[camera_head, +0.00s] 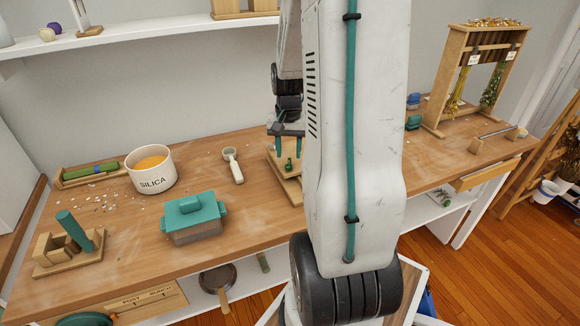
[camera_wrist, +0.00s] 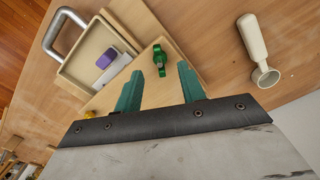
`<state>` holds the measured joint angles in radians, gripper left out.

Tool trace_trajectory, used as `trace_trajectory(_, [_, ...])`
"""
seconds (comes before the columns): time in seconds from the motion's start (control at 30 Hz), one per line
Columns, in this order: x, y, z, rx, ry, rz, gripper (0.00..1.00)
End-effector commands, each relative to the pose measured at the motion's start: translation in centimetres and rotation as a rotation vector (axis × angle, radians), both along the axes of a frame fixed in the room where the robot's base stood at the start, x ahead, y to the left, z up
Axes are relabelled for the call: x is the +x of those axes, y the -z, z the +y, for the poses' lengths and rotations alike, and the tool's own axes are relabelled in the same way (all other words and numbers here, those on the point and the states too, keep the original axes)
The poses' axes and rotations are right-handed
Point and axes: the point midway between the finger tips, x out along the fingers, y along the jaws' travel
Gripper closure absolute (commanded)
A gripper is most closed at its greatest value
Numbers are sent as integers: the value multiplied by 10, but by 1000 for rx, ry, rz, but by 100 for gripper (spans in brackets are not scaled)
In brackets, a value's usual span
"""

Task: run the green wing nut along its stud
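The green wing nut (camera_wrist: 160,60) shows in the wrist view just past the fingertips, over a pale wooden board (camera_wrist: 151,88). It also shows in the head view (camera_head: 289,165), above the same board (camera_head: 292,190) on the bench, partly beside my arm. Its stud is not clearly visible. My gripper (camera_wrist: 159,71) has its two teal fingers spread apart, with nothing between them. In the wrist view the wing nut lies between the finger lines, slightly beyond the tips. In the head view my gripper (camera_head: 286,131) is above the wing nut; whether a finger touches it I cannot tell.
A wooden tray (camera_wrist: 68,72) with a purple block (camera_wrist: 106,57) and a metal handle (camera_wrist: 55,38) adjoins the board. A pale scoop (camera_head: 233,165) lies nearby. A silica pot (camera_head: 150,182) and a teal-lidded box (camera_head: 193,233) stand left. Bench between is mostly clear.

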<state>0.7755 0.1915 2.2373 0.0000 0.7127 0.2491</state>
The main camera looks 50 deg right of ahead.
Motion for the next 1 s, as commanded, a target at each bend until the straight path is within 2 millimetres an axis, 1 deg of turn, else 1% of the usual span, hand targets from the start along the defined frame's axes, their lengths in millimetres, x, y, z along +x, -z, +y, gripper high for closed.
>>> trace_trajectory(0.07, [0,0,0,0,45,0,60])
trace_trajectory(0.33, [0,2,0,1,40,1,60])
trace_trajectory(0.47, [0,9,0,1,39,2,60])
trace_trajectory(0.77, [0,32,0,2,38,2,60])
trace_trajectory(1.0, [0,35,0,0,38,0,60])
